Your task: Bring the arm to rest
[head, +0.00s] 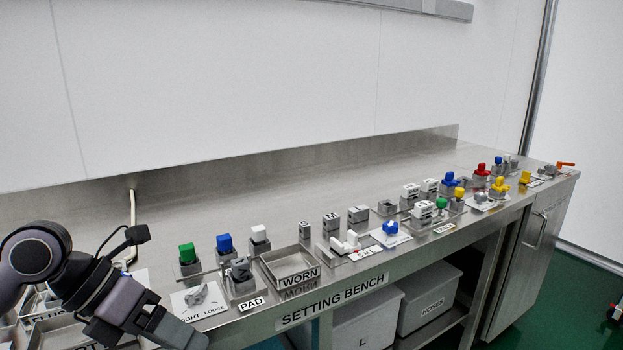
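My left arm comes in from the lower left, dark grey and black. Its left gripper (178,330) hangs over the front left part of the steel bench (330,190), pointing down and to the right. The fingertips are near the front edge, just below a white card with a grey knob (197,295). The two fingers overlap in this view, so the gap between them does not show. No object is visible in the gripper. My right gripper is not in view.
Green (188,254), blue (225,243) and white (259,233) capped blocks stand right of the arm. A tray marked WORN (292,262) lies beyond. Several small fixtures line the bench to the right. Grey bins (430,300) sit below. The bench's back strip is mostly clear.

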